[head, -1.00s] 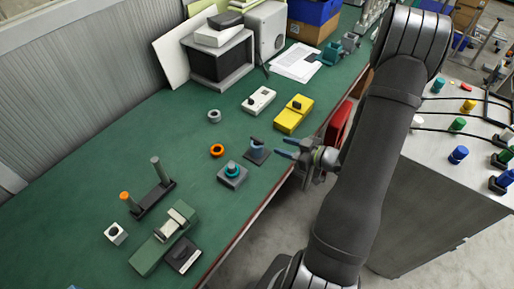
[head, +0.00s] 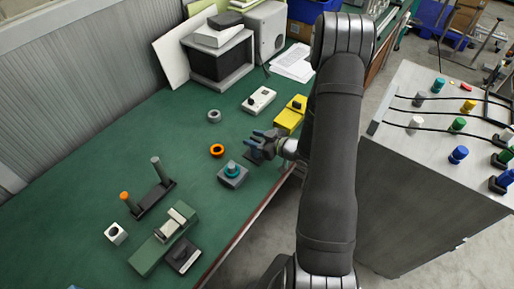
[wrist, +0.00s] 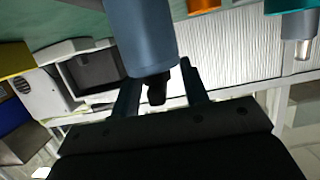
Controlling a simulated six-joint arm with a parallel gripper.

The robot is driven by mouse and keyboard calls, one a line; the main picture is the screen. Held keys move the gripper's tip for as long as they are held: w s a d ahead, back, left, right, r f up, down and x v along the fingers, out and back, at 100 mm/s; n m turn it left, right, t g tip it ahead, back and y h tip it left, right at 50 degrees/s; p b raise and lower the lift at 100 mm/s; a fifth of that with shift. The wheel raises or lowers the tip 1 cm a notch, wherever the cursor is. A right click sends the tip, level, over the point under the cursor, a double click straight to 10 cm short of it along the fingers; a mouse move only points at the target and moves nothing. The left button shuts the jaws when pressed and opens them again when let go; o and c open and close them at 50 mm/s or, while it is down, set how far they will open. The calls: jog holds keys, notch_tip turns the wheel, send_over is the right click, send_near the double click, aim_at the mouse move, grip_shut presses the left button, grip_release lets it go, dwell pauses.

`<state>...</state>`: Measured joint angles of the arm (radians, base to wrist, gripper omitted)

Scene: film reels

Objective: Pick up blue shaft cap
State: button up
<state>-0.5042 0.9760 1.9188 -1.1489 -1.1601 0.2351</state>
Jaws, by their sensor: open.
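The blue-grey shaft cap (wrist: 148,42) is a smooth upright cylinder with a small dark tip. In the wrist view, where the bench appears at the top, it stands close in front of my gripper. My gripper (wrist: 160,80) is open, with one finger at each side of the dark tip and lower part of the cylinder in the picture. I cannot tell whether the fingers touch it. In the head view my gripper (head: 258,142) is at the bench's right edge and hides most of the cap and its dark base.
A grey block with a teal ring (head: 232,173) stands just left of my gripper, and an orange ring (head: 217,150) lies beyond it. A yellow box (head: 289,117) is close behind my arm. A cabinet (head: 430,175) on the right holds several coloured caps.

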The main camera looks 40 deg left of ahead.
jog(key=shift+a+f, duration=0.1)
jog(key=shift+a, duration=0.35)
grip_shut()
